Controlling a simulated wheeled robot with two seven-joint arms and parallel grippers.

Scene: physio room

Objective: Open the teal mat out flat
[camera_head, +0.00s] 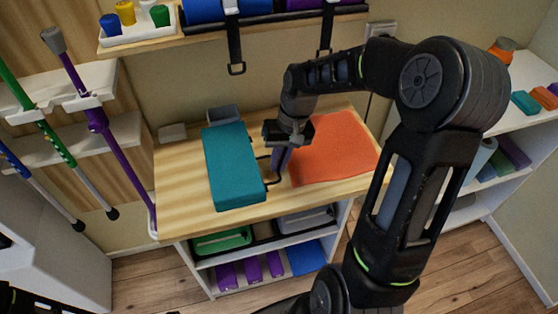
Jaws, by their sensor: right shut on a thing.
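The teal mat (231,172) lies on the wooden table as a thick, folded oblong, its long side running away from me. My right gripper (268,172) reaches down from the right to the mat's right edge, near the front corner. Its thin dark fingers are shut on that edge; the exact contact is small and partly hidden. A dark part of mine, perhaps the left gripper (62,301), shows at the lower left picture edge, too cut off to read.
An orange mat (335,147) lies flat on the table (180,190) to the right. A grey box (223,114) stands behind the teal mat. Canes (105,140) hang at the left. A shelf (150,35) with coloured pots is above. The table's front left is bare.

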